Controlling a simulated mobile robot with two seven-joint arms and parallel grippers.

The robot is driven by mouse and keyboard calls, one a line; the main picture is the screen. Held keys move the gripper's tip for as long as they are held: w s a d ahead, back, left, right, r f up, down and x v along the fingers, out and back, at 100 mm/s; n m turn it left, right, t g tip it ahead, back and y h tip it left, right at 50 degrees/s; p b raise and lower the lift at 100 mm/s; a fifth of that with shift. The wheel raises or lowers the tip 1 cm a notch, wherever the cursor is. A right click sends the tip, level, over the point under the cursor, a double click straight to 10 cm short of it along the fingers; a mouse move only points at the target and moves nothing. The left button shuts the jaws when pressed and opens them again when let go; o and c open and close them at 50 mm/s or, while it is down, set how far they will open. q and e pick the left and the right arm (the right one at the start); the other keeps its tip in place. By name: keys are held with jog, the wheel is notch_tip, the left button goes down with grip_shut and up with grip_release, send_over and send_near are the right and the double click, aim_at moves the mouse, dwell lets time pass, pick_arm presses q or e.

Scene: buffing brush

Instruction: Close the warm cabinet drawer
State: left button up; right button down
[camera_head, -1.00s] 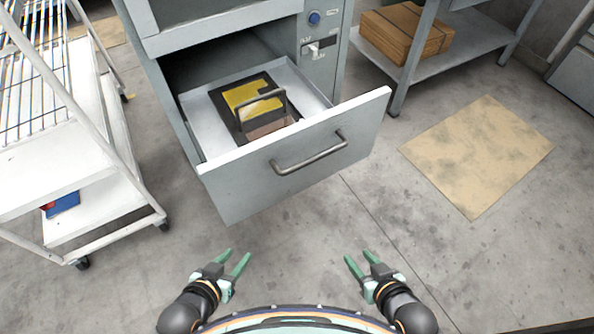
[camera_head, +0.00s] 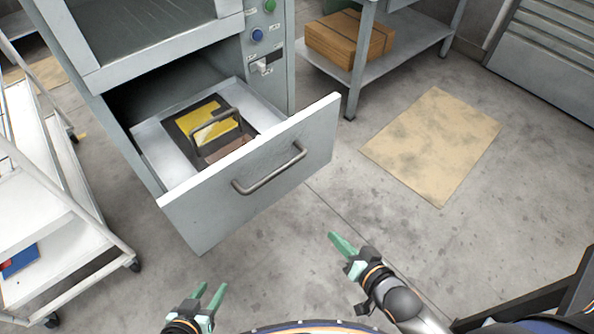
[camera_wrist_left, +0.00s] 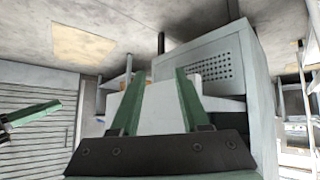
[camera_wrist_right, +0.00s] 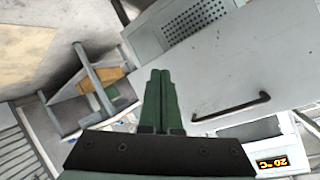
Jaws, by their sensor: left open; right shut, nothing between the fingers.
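The grey cabinet drawer (camera_head: 300,140) is pulled well open in the head view, with a bar handle (camera_head: 270,168) on its front. A black and yellow object with a handle (camera_head: 205,122) lies inside it. My left gripper (camera_head: 211,291) is open and empty, low in the picture and apart from the drawer. My right gripper (camera_head: 336,240) is shut and empty, below and to the right of the drawer front, not touching it. In the right wrist view the closed fingers (camera_wrist_right: 160,75) show beside the drawer front (camera_wrist_right: 225,60) and its dark handle (camera_wrist_right: 232,108).
A flat tan sheet (camera_head: 435,145) lies on the floor at right. The floor before the drawer is clear.

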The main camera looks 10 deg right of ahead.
jog(key=w+d+r+m+t+y, duration=0.25)
jog(key=w+r+m+y, duration=0.2)
jog(key=m, duration=0.25)
jog(key=m+b, duration=0.2)
jog(key=b, duration=0.1)
send_over(302, 170)
jog(key=s+a, duration=0.1)
jog(key=s, duration=0.3)
pick_arm(q)
jog(key=shift+w+d+f, duration=0.1)
jog(key=shift+d+f, duration=0.4)
jog(key=shift+f, duration=0.3)
pick_arm(e)
jog(key=shift+s+r+t+y, duration=0.1)
jog(key=shift+r+t+y, duration=0.15)
jog(key=shift+r+t, duration=0.2)
